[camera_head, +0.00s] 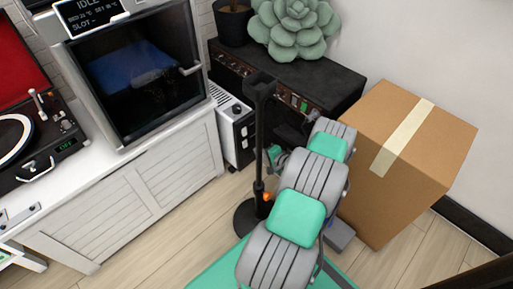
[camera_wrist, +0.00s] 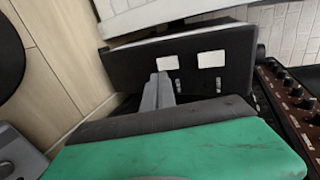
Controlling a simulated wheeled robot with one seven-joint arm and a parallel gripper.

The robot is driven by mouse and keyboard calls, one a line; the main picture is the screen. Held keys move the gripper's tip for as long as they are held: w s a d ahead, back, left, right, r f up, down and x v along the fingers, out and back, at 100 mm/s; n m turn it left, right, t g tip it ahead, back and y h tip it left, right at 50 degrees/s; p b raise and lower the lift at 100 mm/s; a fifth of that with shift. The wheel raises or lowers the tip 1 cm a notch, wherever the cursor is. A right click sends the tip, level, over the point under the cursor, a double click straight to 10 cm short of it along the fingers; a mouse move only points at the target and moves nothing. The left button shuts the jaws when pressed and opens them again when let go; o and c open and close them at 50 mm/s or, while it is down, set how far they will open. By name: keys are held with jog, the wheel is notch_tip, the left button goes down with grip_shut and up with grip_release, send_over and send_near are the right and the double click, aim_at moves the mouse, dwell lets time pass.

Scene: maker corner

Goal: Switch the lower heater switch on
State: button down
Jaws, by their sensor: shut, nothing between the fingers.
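The heater is a white unit with a dark end panel (camera_head: 244,135) beside the white cabinet. In the wrist view the dark panel (camera_wrist: 125,70) carries two white squares, each with a small pale mark beside it. The picture is turned, with the floor at left, so the left square (camera_wrist: 173,63) appears to be the lower one and the right square (camera_wrist: 211,59) the upper. My gripper (camera_wrist: 160,78) is shut and empty, its fingertips overlapping the panel just beside the lower square. Contact cannot be told. Whether either switch is on cannot be told.
A black stand (camera_head: 259,150) rises in front of the heater, close to my arm. A dark amplifier with knobs (camera_head: 320,80) stands right of the heater, holding plants. A cardboard box (camera_head: 420,145) is at right. Wooden floor (camera_head: 175,225) is clear in front of the cabinet.

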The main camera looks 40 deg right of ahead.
jog(key=p+v, duration=0.2)
jog(key=v, duration=0.6)
jog(key=shift+s+r, duration=0.2)
jog(key=shift+r, duration=0.05)
